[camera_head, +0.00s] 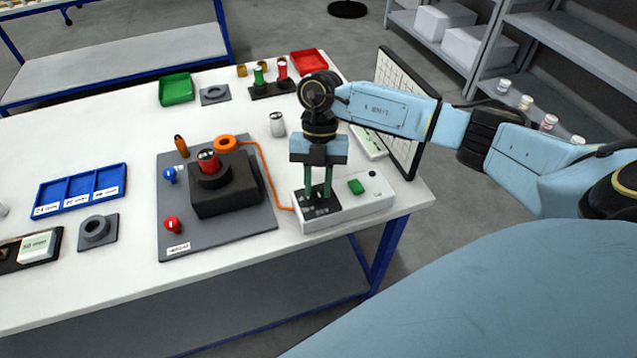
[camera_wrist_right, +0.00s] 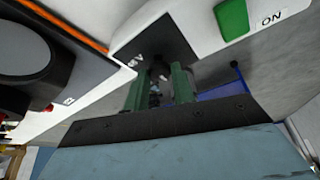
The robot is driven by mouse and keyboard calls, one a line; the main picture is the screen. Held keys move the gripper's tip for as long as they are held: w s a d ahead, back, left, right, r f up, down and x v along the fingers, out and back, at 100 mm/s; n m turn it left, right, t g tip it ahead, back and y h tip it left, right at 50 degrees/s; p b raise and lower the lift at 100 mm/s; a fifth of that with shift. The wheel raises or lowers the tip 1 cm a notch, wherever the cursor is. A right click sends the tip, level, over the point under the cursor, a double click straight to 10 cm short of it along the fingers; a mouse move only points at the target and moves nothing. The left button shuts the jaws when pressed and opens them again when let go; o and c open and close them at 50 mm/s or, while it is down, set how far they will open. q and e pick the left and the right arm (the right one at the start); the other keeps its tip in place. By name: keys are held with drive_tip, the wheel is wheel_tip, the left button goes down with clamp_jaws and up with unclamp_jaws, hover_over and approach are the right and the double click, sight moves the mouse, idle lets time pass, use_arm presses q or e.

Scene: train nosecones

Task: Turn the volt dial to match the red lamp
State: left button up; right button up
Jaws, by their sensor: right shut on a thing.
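The white power box (camera_head: 368,205) stands near the table's right front corner, with a black dial panel (camera_head: 321,219) at its left end. My right gripper (camera_head: 318,200) points straight down over this panel. Its green fingers are shut on the volt dial, which is mostly hidden; a dark part of the dial (camera_wrist_right: 160,72) shows between the fingers in the right wrist view. The dial's setting cannot be read. A red domed part (camera_head: 173,225) and a blue one (camera_head: 169,174) sit on the grey board's left side; I cannot tell whether either is a lit lamp. My left gripper is out of view.
A green button (camera_head: 356,186) is on the power box, and an orange cable (camera_head: 269,178) runs from it. A black block (camera_head: 225,190) holding a red cylinder (camera_head: 208,160) stands on the grey board (camera_head: 190,243). A gridded panel (camera_head: 402,110) stands upright behind my right arm.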

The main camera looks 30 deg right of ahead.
drive_tip(key=shift+n, duration=0.3)
drive_tip(key=o, duration=1)
drive_tip(key=v, duration=1.3)
drive_tip(key=shift+w+r, duration=0.15)
drive_tip(key=shift+r, duration=0.05)
